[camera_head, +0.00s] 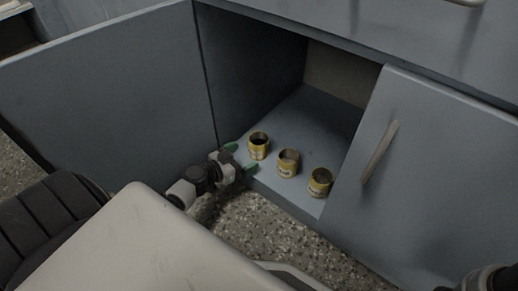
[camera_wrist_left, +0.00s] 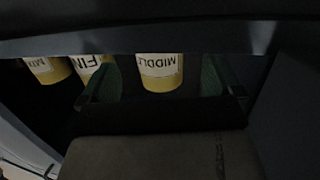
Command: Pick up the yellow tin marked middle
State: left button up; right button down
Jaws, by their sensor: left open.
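The yellow tin marked middle (camera_head: 258,147) stands upright at the left end of a row of tins on the cabinet floor. In the left wrist view its label reads MIDDLE upside down, on the tin (camera_wrist_left: 160,72) between my two green fingers. My left gripper (camera_head: 241,158) is open in front of this tin, with one finger towards each side and visible gaps beside it. It also shows in the left wrist view (camera_wrist_left: 158,82). How deep the tin sits between the fingers is hard to tell.
Two similar tins, a centre one (camera_head: 288,163) and a right one (camera_head: 320,182), stand close by on the cabinet floor (camera_head: 312,115). An open door (camera_head: 110,85) stands on the left. Another door (camera_head: 430,160) with a handle is on the right.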

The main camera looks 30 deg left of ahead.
aim_at(251, 151)
pick_arm(q)
jog(key=x, duration=0.4)
jog(key=b+x, duration=0.1)
jog(key=shift+w+d+r, duration=0.1)
jog(key=shift+w+r, duration=0.2)
jog(key=shift+w, duration=0.15)
jog(key=shift+c, duration=0.2)
jog(key=c, duration=0.9)
jog(key=shift+c, duration=0.5)
jog(key=shift+r, duration=0.15)
